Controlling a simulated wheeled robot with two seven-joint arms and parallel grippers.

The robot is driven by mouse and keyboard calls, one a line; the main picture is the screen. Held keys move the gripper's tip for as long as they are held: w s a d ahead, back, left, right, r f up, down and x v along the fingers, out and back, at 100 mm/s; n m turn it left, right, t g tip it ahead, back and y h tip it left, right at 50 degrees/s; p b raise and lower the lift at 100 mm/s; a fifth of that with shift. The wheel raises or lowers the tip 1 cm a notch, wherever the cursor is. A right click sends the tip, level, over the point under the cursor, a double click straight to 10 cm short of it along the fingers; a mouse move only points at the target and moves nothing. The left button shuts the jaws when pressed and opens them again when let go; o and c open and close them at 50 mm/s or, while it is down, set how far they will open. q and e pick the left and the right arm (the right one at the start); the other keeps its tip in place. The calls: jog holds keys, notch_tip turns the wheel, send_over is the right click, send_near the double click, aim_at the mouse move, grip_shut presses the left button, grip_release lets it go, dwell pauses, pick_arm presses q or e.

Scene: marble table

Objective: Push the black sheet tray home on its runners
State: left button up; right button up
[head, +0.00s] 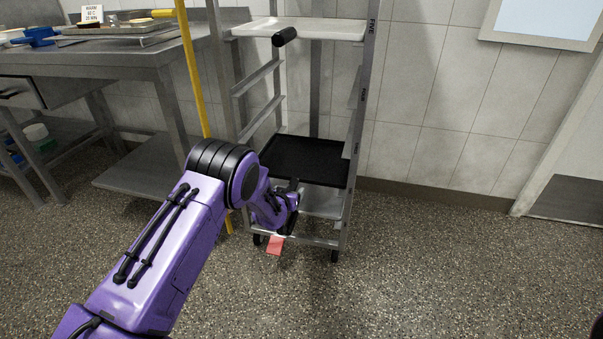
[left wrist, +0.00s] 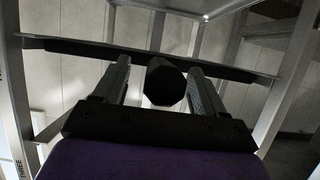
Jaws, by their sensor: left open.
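The black sheet tray (head: 308,158) lies flat in the lower part of the metal rack (head: 352,130). Its right front corner is close to the right upright, and I cannot tell how far in it sits. My left gripper (head: 292,190) is at the tray's front, low and near its edge; contact is unclear. In the left wrist view the open fingers (left wrist: 160,66) point toward a dark bar across the rack, apparently the tray's front edge (left wrist: 90,50). A dark round shape (left wrist: 166,84) shows between them, unidentified. My right gripper is out of view.
A white tray (head: 320,29) sits high on the rack, with a black cylinder (head: 285,36) before it. A yellow pole (head: 190,70) stands left, by a steel table (head: 90,62). A red patch (head: 275,245) shows below. The floor to the right is clear.

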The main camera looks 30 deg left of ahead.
pick_arm(q)
jog(key=s+d+p, duration=0.1)
jog(key=s+p, duration=0.2)
jog(key=s, duration=0.3)
jog(key=shift+d+p, duration=0.2)
jog(key=shift+p, duration=0.1)
jog(key=s+d+f+n+g, duration=0.1)
jog(key=s+d+f+g, duration=0.2)
jog(key=s, duration=1.1)
jog(key=s+d+f+n+g, duration=0.25)
jog(key=s+f, duration=0.25)
jog(key=s, duration=0.8)
jog(key=s+d+f+n+g, duration=0.1)
jog(key=s+d+f+g, duration=0.2)
jog(key=s, duration=1.1)
notch_tip(320, 180, up, 26)
jog(key=s+g+p, duration=0.1)
jog(key=p, duration=2.5)
jog(key=shift+a+f, duration=0.25)
jog(key=shift+a, duration=0.15)
